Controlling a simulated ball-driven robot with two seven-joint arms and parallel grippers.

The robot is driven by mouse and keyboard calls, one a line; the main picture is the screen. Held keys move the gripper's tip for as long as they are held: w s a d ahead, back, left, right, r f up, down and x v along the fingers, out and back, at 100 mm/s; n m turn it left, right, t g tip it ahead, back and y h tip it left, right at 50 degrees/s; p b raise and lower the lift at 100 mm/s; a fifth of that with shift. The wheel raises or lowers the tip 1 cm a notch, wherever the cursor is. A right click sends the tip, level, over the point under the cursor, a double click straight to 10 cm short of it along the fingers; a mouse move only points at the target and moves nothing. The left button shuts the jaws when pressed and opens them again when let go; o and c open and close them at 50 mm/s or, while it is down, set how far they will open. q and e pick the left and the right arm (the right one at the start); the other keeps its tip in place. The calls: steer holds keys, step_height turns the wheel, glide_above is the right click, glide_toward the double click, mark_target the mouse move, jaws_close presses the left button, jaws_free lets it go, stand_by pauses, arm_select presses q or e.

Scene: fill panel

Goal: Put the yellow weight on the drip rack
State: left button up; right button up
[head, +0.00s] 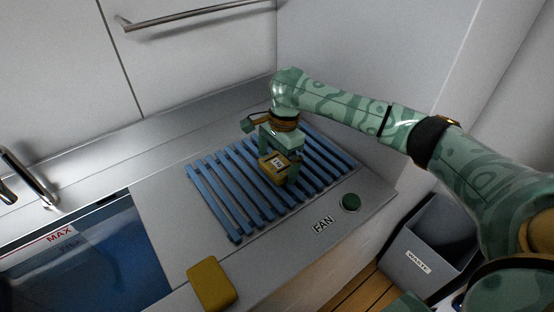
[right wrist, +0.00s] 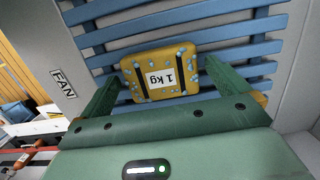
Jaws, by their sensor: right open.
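The yellow weight (head: 275,167) is a block with a white label, and it lies on the blue slatted drip rack (head: 220,200). In the right wrist view the weight (right wrist: 160,74) reads "1 kg" and has droplets on it, with the rack's slats (right wrist: 200,15) around it. My right gripper (head: 277,170) is over the rack at the weight. In the right wrist view its green fingers (right wrist: 162,88) stand apart on either side of the weight, with gaps between. My left gripper is not in view.
A sink basin (head: 90,265) with a MAX mark is at left, by a tap (head: 25,178). A yellow sponge-like block (head: 212,284) lies at the counter's front. A grey waste bin (head: 425,245) stands right.

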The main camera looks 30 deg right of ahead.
mark_target(283, 161)
arm_select(q)
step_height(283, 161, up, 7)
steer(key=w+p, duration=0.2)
steer(key=p, duration=0.4)
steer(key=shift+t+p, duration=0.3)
steer(key=shift+p, duration=0.1)
arm_select(e)
step_height(283, 161, up, 12)
steer(key=d, duration=0.1)
steer(key=shift+d+f, duration=0.15)
steer(key=shift+d, duration=0.2)
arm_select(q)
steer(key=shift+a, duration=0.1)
arm_select(e)
steer(key=shift+w, duration=0.1)
